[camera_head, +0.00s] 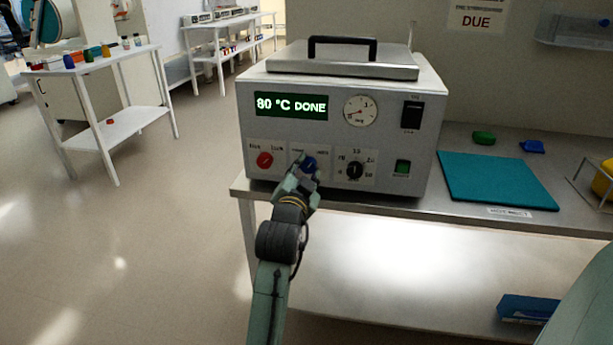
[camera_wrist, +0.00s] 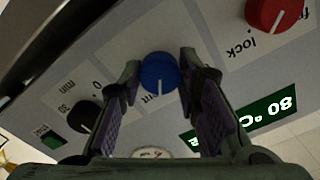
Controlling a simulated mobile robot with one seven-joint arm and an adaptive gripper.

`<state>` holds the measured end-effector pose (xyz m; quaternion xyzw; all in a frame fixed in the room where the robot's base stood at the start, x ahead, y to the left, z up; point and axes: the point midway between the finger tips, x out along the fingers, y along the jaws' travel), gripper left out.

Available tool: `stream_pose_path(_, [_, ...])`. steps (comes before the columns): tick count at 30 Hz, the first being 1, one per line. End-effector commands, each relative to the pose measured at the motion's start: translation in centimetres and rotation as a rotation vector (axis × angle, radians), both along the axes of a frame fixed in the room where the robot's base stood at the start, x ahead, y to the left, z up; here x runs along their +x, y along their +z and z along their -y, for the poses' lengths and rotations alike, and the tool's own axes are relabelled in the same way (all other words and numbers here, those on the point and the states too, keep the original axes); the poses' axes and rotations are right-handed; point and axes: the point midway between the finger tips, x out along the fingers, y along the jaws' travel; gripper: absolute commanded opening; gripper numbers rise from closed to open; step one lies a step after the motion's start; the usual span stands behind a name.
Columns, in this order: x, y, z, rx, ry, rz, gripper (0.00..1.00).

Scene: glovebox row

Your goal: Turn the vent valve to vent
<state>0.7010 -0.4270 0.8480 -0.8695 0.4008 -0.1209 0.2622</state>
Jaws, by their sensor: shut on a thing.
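The vent valve is a blue round knob (camera_head: 309,164) with a white pointer line, on the lower front panel of a grey box (camera_head: 340,130). My gripper (camera_head: 304,171) reaches the panel from below and is shut on this knob. In the wrist view the blue knob (camera_wrist: 159,72) sits between the two fingertips (camera_wrist: 160,66), one on each side. That view looks upside down, and the knob's white line points to its lower edge. The fingers hide part of the label around the knob, so I cannot tell which word the pointer faces.
A red knob (camera_head: 265,160) is left of the valve, and a black dial (camera_head: 354,170) and green switch (camera_head: 402,167) are right. The display (camera_head: 291,105) reads "80 °C DONE". A gauge (camera_head: 360,112) sits above. A teal mat (camera_head: 495,182) lies right of the box on the bench.

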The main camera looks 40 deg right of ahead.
Motion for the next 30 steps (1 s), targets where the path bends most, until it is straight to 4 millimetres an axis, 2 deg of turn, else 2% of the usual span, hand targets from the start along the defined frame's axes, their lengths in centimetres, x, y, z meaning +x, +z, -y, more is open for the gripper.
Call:
stream_pose_path(12, [0.03, 0.01, -0.03, 0.123, 0.001, 0.145, 0.03])
stream_pose_path(29, [0.04, 0.06, -0.04, 0.141, 0.001, 0.165, 0.03])
stream_pose_path(30, [0.04, 0.06, -0.04, 0.141, 0.001, 0.165, 0.32])
